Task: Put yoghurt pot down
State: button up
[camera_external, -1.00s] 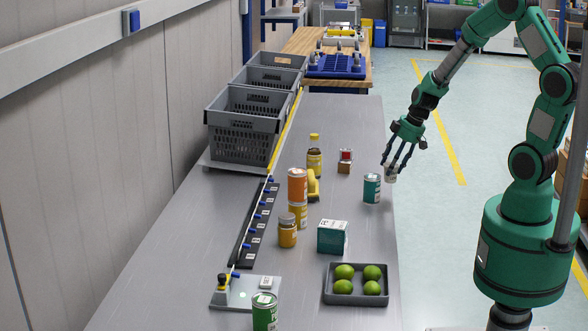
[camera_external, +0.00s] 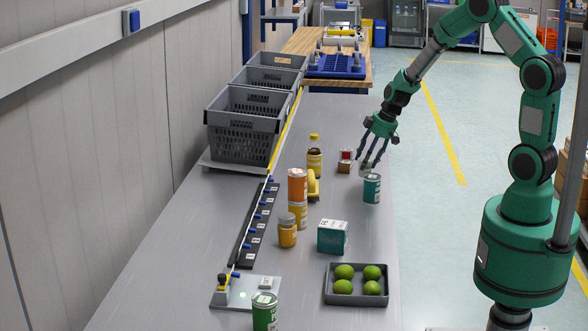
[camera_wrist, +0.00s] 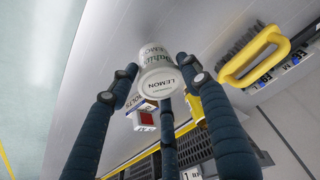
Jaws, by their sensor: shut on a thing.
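The yoghurt pot (camera_wrist: 158,80) is small and whitish, with "LEMON" lettering, and sits between my fingers in the wrist view. In the external view the pot (camera_external: 366,168) is small and partly hidden behind the teal can (camera_external: 371,189). My gripper (camera_external: 372,158) is shut on the pot, its fingers around it, near the table's right edge. I cannot tell whether the pot's base touches the grey table (camera_external: 350,118) or hangs just above it.
A small red-and-white box (camera_external: 345,160) stands close left of the pot. A lime tray (camera_external: 330,297) is in front. The table beyond the pot is clear.

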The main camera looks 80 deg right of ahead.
jog(key=shift+w+d+f, duration=0.1)
jog(key=shift+w+d, duration=0.55)
jog(key=shift+w, duration=0.25)
jog(key=shift+w+d+f, duration=0.1)
jog(key=shift+w+d, duration=0.5)
jog(key=shift+w, duration=0.25)
jog(key=shift+f, duration=0.1)
jog(key=shift+f+b, duration=0.5)
jog(key=shift+f, duration=1.15)
jog(key=o, duration=1.3)
jog(key=shift+f, duration=0.1)
jog(key=shift+s+r, duration=0.15)
jog(key=shift+r, duration=0.4)
jog(key=p+v, duration=0.2)
jog(key=v, duration=0.9)
jog(key=shift+s+a, duration=0.1)
